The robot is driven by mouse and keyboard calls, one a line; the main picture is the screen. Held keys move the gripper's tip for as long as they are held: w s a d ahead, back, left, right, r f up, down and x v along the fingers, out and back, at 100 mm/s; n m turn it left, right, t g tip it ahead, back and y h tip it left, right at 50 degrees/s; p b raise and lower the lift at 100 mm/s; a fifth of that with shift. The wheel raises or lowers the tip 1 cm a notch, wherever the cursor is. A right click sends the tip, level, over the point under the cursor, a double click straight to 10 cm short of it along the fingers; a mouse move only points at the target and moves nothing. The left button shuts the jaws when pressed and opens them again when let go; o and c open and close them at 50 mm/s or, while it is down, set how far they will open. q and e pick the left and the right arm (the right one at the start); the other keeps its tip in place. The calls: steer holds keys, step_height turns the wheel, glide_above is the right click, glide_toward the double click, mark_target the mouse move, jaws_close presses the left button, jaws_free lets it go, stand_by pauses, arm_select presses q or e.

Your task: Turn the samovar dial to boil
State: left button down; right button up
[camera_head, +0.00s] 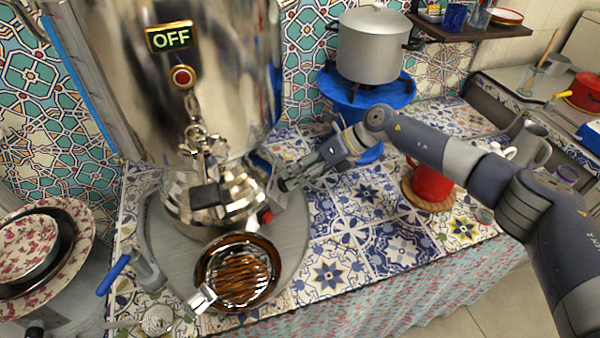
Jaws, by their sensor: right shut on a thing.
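The shiny samovar (225,70) stands at the upper left, and its lit display (170,37) reads OFF. A round red light (182,77) sits under the display, above a metal tap with a black handle (208,196). My right gripper (284,181) is at the right side of the samovar's lower body. It is shut on a small part there, which looks like the dial; the fingers mostly hide it. A small red piece (265,216) shows just below the gripper. My left gripper is not in view.
A brown-glass vessel (238,272) with a metal handle stands on the round grey tray (296,255) in front of the samovar. A silver pot (372,45) on a blue stand is behind. A red mug (430,184) stands under my right arm. Patterned bowls (25,250) are at left.

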steer(key=m+p, duration=0.1)
steer(key=m, duration=0.2)
steer(key=shift+w+m, duration=0.1)
steer(key=shift+m, duration=0.2)
steer(key=m+p, duration=0.1)
steer(key=m, duration=0.1)
steer(key=shift+d+m+y, duration=0.1)
steer(key=shift+m+y, duration=0.2)
steer(key=shift+y, duration=0.1)
steer(key=m+p, duration=0.4)
steer(key=m, duration=0.3)
steer(key=m+t+y+p, duration=0.1)
steer(key=m+p, duration=0.3)
steer(key=m, duration=0.3)
steer(key=f+m+p, duration=0.1)
steer(key=m+p, duration=0.3)
steer(key=m, duration=0.3)
steer(key=shift+s+d+p, duration=0.25)
steer(key=shift+s+p, duration=0.05)
steer(key=shift+s, duration=0.05)
steer(key=o, duration=1.1)
steer(key=shift+c, duration=0.2)
